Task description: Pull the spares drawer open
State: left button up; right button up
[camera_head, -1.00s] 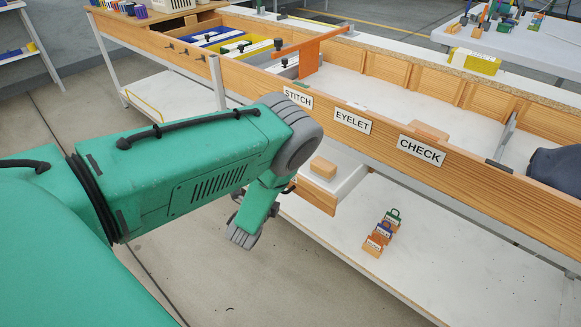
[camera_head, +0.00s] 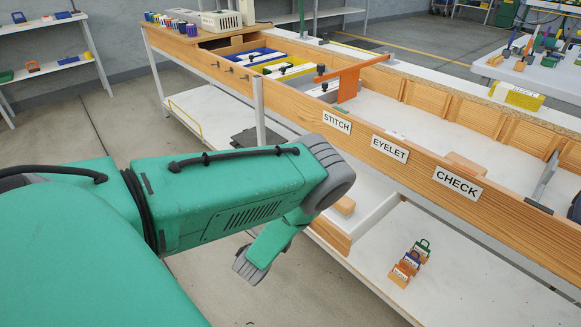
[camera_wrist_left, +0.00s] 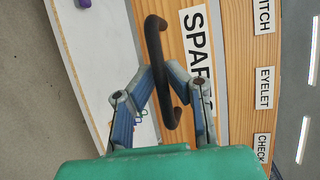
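The spares drawer (camera_head: 328,236) sticks out from under the bench front, with its wooden front and white side showing. A small wooden block (camera_head: 345,205) shows inside. In the left wrist view its front (camera_wrist_left: 183,45) carries a label beginning "SPAR" (camera_wrist_left: 197,65), partly covered by my finger. The dark curved handle (camera_wrist_left: 154,38) runs between the fingers of my left gripper (camera_wrist_left: 165,75), which close in on it from both sides. In the head view my green left arm hides the handle and fingers. My right gripper is not in view.
The bench front carries STITCH (camera_head: 337,122), EYELET (camera_head: 390,149) and CHECK (camera_head: 458,183) signs. A bench leg (camera_head: 259,115) stands behind my arm. The floor left of the drawer is clear.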

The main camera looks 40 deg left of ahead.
pick_arm(q)
jog(key=shift+o, duration=1.2)
jog(key=v, duration=1.2)
jog(key=shift+a, duration=0.15)
